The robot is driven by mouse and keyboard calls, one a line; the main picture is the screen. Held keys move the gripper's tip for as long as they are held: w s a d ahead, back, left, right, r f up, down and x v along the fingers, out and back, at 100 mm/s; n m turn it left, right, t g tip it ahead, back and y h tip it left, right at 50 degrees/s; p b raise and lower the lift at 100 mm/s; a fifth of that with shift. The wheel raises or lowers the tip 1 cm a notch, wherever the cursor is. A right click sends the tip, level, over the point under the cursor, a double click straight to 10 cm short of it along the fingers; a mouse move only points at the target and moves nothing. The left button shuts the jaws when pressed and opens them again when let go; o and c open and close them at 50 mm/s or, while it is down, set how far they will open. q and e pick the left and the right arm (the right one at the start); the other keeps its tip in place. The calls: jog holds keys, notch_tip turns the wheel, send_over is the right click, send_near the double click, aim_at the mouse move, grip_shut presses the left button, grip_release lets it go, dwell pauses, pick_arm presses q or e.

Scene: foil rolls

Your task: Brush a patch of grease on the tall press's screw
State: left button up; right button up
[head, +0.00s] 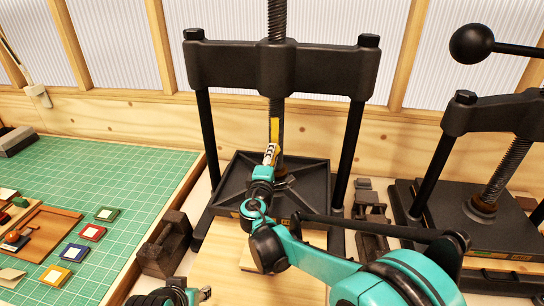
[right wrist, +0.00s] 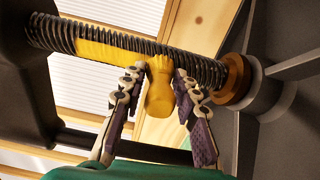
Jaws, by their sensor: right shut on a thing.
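The tall press (head: 318,68) stands in the middle of the head view, its threaded screw (head: 277,22) upright at the centre. A yellow patch (head: 275,130) lies along the lower screw; it shows as a long band in the right wrist view (right wrist: 105,52). My right gripper (head: 270,156) is at the screw, just below the patch. In the right wrist view, its fingers are shut on a yellow brush (right wrist: 160,95), whose far end meets or nearly meets the threads beside the patch. My left gripper (head: 204,293) is partly in view at the bottom edge.
A smaller press (head: 500,105) with a ball-ended lever (head: 472,44) stands at the right. A green cutting mat (head: 130,165) with small coloured blocks lies at the left. Dark metal blocks (head: 165,243) flank the tall press. Its two posts leave room around the screw.

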pick_arm(q)
jog(key=shift+r+p, duration=4.05)
jog(key=shift+r, duration=0.2)
pick_arm(e)
jog(key=shift+r, duration=6.15)
pick_arm(q)
jog(key=shift+f+b, duration=5.05)
jog(key=shift+f, duration=0.05)
pick_arm(e)
jog(key=shift+f, duration=6.35)
pick_arm(q)
jog(key=shift+r, duration=0.1)
pick_arm(e)
jog(key=shift+r, duration=0.1)
pick_arm(q)
jog(key=shift+r, duration=0.1)
pick_arm(e)
jog(key=s+a, duration=0.1)
jog(key=s, duration=0.5)
jog(key=shift+a, duration=0.1)
pick_arm(q)
jog(key=shift+r, duration=0.1)
pick_arm(e)
jog(key=s, duration=0.3)
jog(key=shift+a, duration=0.3)
